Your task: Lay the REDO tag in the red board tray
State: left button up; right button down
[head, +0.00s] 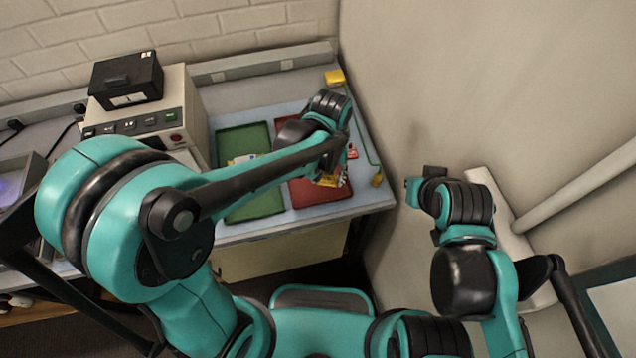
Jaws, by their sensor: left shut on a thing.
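The red board tray (312,197) lies on the bench, partly hidden by my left arm. My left gripper (342,158) is over the right side of this tray, its fingers mostly hidden behind my own arm. It is shut on a small red and white piece, which looks like the REDO tag (352,153); its lettering is too small to read. A board with yellow parts (328,181) shows in the red tray below my arm. My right gripper (424,185) is off the bench to the right near the wall; its fingers cannot be made out.
A green tray (258,207) with a yellowish item lies left of the red tray. A beige instrument (150,118) with a black box (125,80) on top stands at the back left. A yellow block (334,77) and a green cord (369,146) lie along the right edge.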

aim_at(318, 188)
pick_arm(q)
jog(key=shift+w+a+f, duration=0.35)
jog(key=shift+a+f, duration=0.1)
jog(key=shift+a, duration=0.15)
jog(key=shift+w+a+f, duration=0.3)
jog(key=shift+a+f, duration=0.15)
jog(key=shift+a, duration=0.15)
jog(key=shift+f+b, duration=0.9)
jog(key=shift+f, duration=1.1)
jog(key=o, duration=0.8)
jog(key=shift+f, duration=0.1)
